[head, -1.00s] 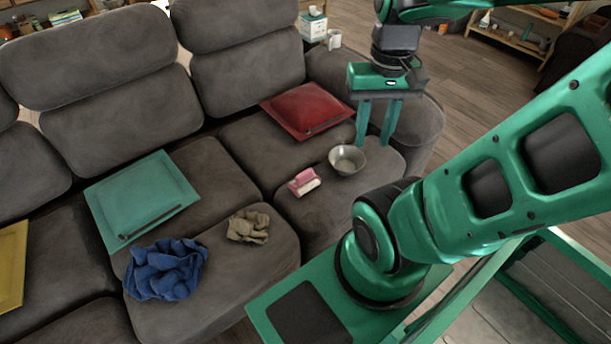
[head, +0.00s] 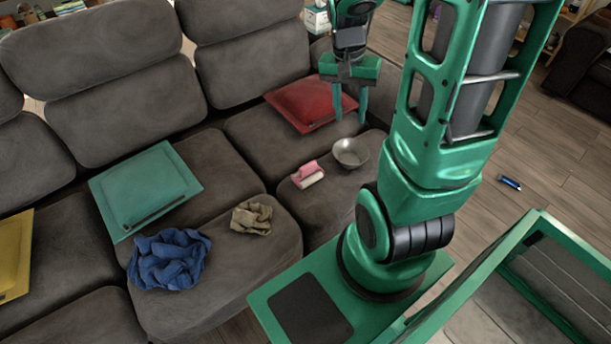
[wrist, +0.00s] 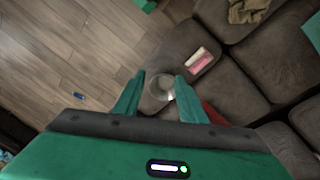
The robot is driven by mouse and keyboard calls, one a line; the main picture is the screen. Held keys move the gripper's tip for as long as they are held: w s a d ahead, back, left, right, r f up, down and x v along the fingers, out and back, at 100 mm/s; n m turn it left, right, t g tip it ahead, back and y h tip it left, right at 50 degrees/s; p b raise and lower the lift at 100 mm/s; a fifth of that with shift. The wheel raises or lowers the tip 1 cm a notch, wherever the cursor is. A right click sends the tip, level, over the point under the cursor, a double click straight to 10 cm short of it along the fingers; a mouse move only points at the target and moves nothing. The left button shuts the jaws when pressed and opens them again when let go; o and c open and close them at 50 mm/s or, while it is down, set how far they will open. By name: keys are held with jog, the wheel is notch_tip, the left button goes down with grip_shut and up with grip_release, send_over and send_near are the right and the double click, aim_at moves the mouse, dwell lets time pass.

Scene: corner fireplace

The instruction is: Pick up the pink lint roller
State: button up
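The pink lint roller (head: 308,174) lies on the right seat cushion of the grey sofa, just left of a metal bowl (head: 350,153). It has a pink part and a white part. In the wrist view the lint roller (wrist: 200,61) shows ahead, right of the fingertips. My gripper (head: 350,119) is open and empty, above the sofa seat near the bowl and the red cushion. In the wrist view the two fingers of my gripper (wrist: 160,80) are spread, with the bowl (wrist: 160,87) seen between them.
A red cushion (head: 308,102) lies behind the bowl. A tan cloth (head: 251,218), a blue cloth (head: 168,260) and a teal cushion (head: 144,190) lie to the left on the sofa (head: 232,170). A small blue object (head: 510,183) lies on the floor at right.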

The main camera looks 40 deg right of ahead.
jog(key=w+f+m, duration=0.3)
jog(key=w+f, duration=0.5)
jog(key=f, duration=0.3)
jog(key=m+y, duration=0.1)
jog(key=m, duration=0.2)
send_over(308, 164)
jog(key=shift+t, duration=0.3)
jog(key=f, duration=1.6)
jog(key=shift+s+a+f, duration=0.2)
jog(key=shift+s, duration=0.05)
jog(key=shift+w+d+f, duration=0.1)
jog(key=shift+f, duration=1.5)
jog(key=shift+w+d+f, duration=0.1)
jog(key=shift+f, duration=1.45)
grip_shut()
